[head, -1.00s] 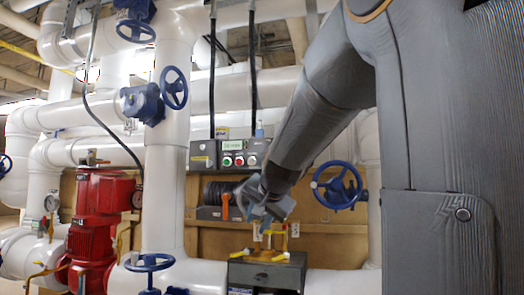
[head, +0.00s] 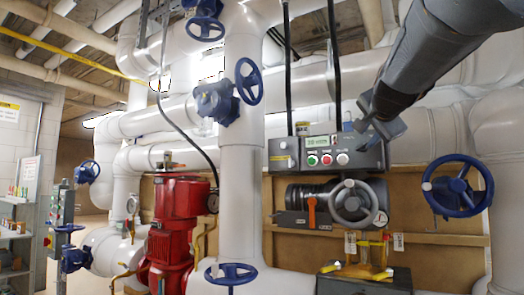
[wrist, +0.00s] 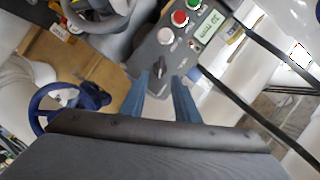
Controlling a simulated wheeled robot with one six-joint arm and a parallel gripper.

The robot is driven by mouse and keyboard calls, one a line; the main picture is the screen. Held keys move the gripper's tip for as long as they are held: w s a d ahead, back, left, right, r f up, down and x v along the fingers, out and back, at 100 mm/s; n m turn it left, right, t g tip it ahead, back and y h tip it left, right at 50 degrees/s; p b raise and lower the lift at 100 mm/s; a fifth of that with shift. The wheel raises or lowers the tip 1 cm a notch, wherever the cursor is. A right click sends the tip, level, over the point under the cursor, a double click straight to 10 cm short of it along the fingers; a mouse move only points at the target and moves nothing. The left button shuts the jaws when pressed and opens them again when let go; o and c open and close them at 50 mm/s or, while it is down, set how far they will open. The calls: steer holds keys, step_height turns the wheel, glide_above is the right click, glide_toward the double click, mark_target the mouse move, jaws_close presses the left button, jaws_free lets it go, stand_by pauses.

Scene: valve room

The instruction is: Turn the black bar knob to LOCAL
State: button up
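The black bar knob (wrist: 160,67) is on the grey control panel (wrist: 150,84), below the white button in the wrist view. My gripper (wrist: 160,76) is open, its two blue fingers pointing at the panel with the knob showing between their tips. I cannot tell whether either finger touches the knob. In the head view my gripper (head: 364,126) is at the right end of the control panel (head: 300,165) and hides the knob there. The position label LOCAL is not readable.
The panel has a green display (head: 320,142) and green, red and white buttons. Below it are a grey handwheel (head: 353,203) and an orange lever (head: 312,212). A blue valve wheel (head: 458,186) is at the right. Black conduits rise from the panel's top.

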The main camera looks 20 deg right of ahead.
mark_target(362, 145)
steer(key=p+x, duration=0.1)
steer(key=x, duration=0.5)
steer(key=shift+w+d+r, duration=0.1)
steer(key=shift+w+d, duration=0.05)
steer(key=shift+p+x, duration=0.4)
steer(key=shift+x, duration=0.45)
jaws_close()
